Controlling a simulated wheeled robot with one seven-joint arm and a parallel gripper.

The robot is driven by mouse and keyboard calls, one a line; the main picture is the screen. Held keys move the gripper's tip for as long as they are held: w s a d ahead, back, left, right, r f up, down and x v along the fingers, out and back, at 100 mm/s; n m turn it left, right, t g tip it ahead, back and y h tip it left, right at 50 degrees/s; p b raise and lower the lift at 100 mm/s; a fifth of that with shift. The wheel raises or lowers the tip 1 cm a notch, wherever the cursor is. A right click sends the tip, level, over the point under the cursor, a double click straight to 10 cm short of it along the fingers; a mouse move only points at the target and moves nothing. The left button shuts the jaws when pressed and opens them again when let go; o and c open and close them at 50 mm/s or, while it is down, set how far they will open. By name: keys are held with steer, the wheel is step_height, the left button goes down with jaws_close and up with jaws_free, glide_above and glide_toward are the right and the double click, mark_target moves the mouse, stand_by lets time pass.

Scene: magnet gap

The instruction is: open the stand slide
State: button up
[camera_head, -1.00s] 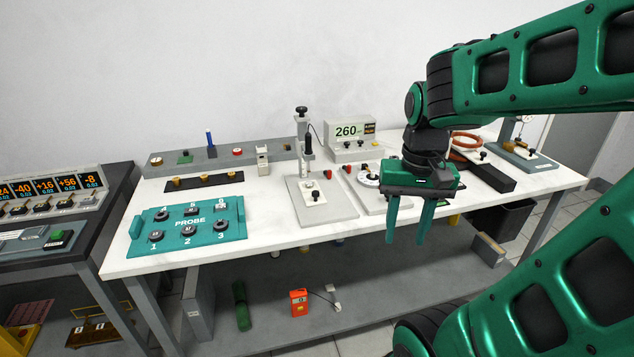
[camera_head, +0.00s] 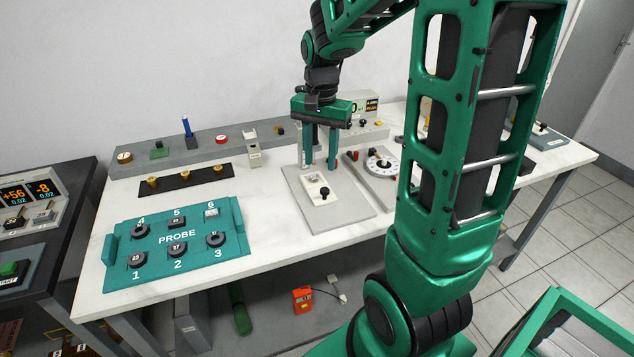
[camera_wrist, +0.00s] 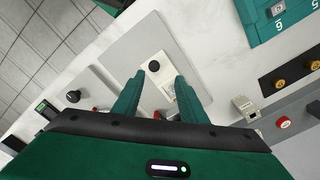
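The stand is a light grey base plate (camera_head: 350,207) on the white bench, with its upright mostly hidden behind my gripper. On the plate lies a small white slide piece (camera_head: 313,180) with a black knob (camera_head: 323,191) at its near end. In the wrist view, the knob (camera_wrist: 154,66) and the slide piece (camera_wrist: 166,88) show between and beyond the fingers. My gripper (camera_head: 320,165) points down over the rear of the stand. Its two green fingers are apart with nothing visible between them; the same gripper (camera_wrist: 159,77) shows in the wrist view. I cannot tell whether the fingers touch anything.
A teal probe board (camera_head: 205,248) lies to the left, with a black strip of brass knobs (camera_head: 185,179) behind it. A white dial (camera_head: 382,165) sits on a grey plate to the right. A grey rail (camera_head: 180,155) runs along the back. Bare bench lies left of the stand.

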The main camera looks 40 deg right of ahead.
mark_target(324, 188)
steer(key=f, duration=0.6)
steer(key=d+f, duration=0.1)
steer(key=f, duration=0.2)
steer(key=shift+s+d, duration=0.1)
steer(key=shift+s, duration=0.1)
jaws_close()
